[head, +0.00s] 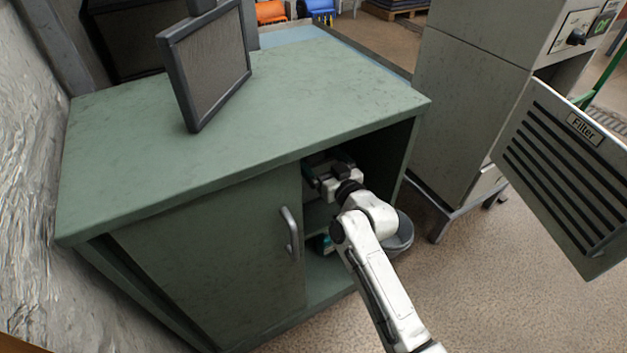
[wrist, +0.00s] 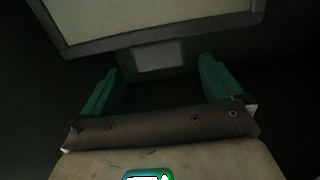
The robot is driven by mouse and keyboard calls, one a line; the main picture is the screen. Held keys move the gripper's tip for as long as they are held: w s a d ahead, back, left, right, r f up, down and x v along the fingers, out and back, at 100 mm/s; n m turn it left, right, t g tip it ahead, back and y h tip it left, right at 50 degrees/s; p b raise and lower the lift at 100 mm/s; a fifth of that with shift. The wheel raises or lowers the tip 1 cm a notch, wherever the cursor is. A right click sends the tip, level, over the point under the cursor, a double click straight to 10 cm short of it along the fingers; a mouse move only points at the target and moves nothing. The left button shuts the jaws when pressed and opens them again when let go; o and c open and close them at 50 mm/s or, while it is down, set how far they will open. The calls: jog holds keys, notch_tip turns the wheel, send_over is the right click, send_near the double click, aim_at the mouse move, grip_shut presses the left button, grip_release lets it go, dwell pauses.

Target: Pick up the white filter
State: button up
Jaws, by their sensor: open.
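My gripper (head: 328,172) reaches into the open right side of the green cabinet (head: 205,265), under its top; the head view shows it only dimly. In the wrist view my gripper (wrist: 160,68) is open, with two teal fingers apart and nothing clearly held. Ahead of it is a pale panel in a dark frame (wrist: 155,18), which looks like the white filter. Its lower tab (wrist: 158,57) lies between the fingertips' directions; I cannot tell whether they touch it. The panel's top is cut off, and the head view does not show it.
A grey, dark-framed filter (head: 212,68) stands on the cabinet top (head: 290,95). The cabinet's left door, with its handle (head: 290,232), is shut. A grey bucket (head: 401,235) is by my arm. At right are a grey machine (head: 468,110) and its slatted "Filter" panel (head: 560,170).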

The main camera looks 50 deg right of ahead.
jog(key=x, duration=0.2)
jog(key=shift+w, duration=0.3)
jog(key=shift+c, duration=0.3)
jog(key=c, duration=1.5)
